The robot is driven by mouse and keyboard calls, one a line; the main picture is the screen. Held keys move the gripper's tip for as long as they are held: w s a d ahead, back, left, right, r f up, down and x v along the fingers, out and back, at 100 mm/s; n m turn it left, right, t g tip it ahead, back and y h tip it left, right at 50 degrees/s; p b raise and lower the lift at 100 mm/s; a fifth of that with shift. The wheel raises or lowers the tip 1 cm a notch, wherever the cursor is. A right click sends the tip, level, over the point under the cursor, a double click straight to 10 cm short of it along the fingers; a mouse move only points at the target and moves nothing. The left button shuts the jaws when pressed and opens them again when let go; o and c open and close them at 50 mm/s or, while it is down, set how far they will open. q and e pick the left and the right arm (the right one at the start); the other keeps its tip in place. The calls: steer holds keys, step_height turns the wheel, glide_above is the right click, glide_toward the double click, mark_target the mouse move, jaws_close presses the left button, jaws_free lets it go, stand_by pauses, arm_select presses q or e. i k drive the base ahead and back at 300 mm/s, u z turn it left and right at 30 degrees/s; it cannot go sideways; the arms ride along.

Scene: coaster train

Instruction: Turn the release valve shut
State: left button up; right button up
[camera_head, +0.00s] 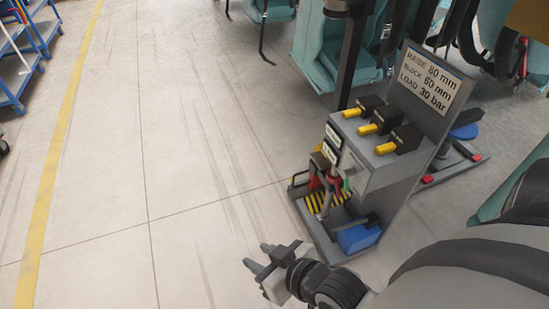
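A grey equipment stand (385,175) is right of centre, with a tray (322,240) at its foot. I cannot pick out the release valve for certain. A small green part (346,186) and red parts (317,172) show at the stand's left side, partly hidden and too small to make out. My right gripper (255,254) is in front of the stand, to its lower left in the picture. Its two fingers are apart with nothing between them, and it touches nothing. My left gripper is out of view.
A sign (430,80) reads "RAISE 80 mm, BLOCK 60 mm, LOAD 30 bar". Below it are black blocks with yellow ends (386,148). A blue block (358,238) lies in the tray. Teal seats (325,50) stand behind. The floor at left is clear up to blue shelving (20,65).

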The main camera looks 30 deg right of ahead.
mark_target(351, 172)
steer(key=u, duration=0.25)
steer(key=i, duration=3.1)
steer(key=z, duration=3.75)
steer(key=i, duration=0.5)
